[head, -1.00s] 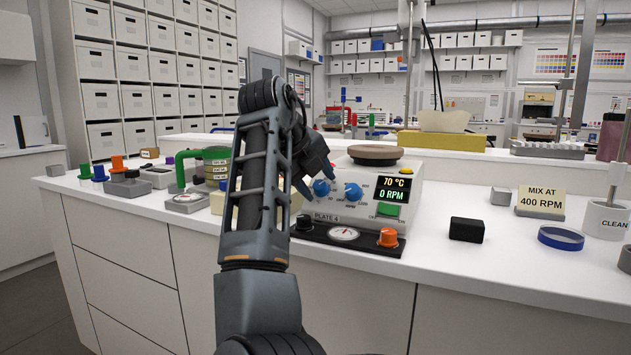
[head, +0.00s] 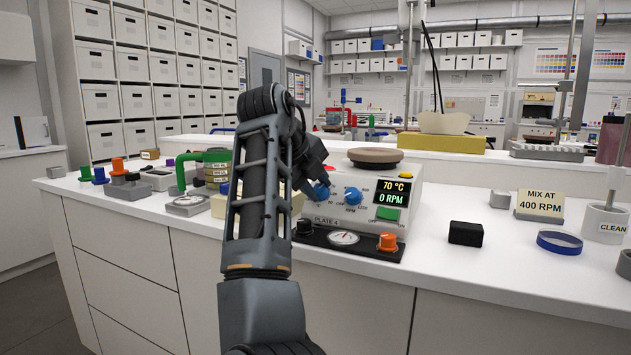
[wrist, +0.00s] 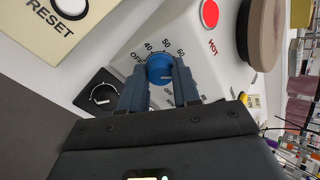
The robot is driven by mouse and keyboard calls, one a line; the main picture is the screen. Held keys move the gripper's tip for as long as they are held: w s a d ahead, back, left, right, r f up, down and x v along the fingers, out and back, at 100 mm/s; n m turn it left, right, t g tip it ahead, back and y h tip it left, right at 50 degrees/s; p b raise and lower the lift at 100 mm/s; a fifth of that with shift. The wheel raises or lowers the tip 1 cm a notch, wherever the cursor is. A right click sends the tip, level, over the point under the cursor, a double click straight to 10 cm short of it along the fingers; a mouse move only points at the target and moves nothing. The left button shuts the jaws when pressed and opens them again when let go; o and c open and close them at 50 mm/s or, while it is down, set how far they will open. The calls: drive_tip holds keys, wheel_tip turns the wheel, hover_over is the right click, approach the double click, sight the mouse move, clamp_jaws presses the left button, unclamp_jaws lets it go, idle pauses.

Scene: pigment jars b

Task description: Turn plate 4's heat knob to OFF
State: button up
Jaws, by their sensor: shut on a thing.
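Plate 4 (head: 330,212) is a white hotplate unit with a round brown top (head: 375,156). Its display (head: 393,191) reads 70 °C and 0 RPM. The left blue knob (head: 321,191) is the heat knob; in the wrist view the knob (wrist: 159,67) sits in a ring of markings with OFF, 40, 50 and 60. My gripper (wrist: 160,78) is shut on this knob, one dark blue finger on each side. In the head view my gripper (head: 314,185) is partly hidden by my arm. I cannot clearly tell where the knob's pointer stands.
The blue RPM knob (head: 353,195) is close to the right. A black panel with a gauge (head: 343,237) and an orange knob (head: 388,242) lies in front. A RESET box (wrist: 55,22) is near my gripper. A black block (head: 466,233) stands right.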

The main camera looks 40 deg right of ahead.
drive_tip(key=n+p, duration=0.3)
drive_tip(key=n, duration=0.1)
drive_tip(key=shift+r, duration=0.1)
drive_tip(key=n+p, duration=0.4)
drive_tip(key=shift+a+n+h, duration=0.1)
drive_tip(key=shift+n+h, duration=0.3)
drive_tip(key=n+p, duration=0.4)
drive_tip(key=shift+s+n+t, duration=0.1)
drive_tip(key=shift+n+t, duration=0.2)
drive_tip(key=n+p, duration=0.4)
drive_tip(key=shift+s+n, duration=0.1)
drive_tip(key=shift+n, duration=0.2)
drive_tip(key=n+p, duration=0.3)
drive_tip(key=p, duration=0.1)
drive_tip(key=shift+n+t, duration=0.4)
drive_tip(key=n+p, duration=0.4)
drive_tip(key=p, duration=0.1)
drive_tip(key=shift+s+n, duration=0.15)
drive_tip(key=shift+n, duration=0.25)
drive_tip(key=n+p, duration=0.2)
drive_tip(key=shift+f+n+t, duration=0.2)
drive_tip(key=shift+n+t, duration=0.1)
drive_tip(key=shift+f+n+y+p, duration=0.1)
drive_tip(key=shift+n+y+p, duration=0.4)
drive_tip(key=shift+n, duration=1.2)
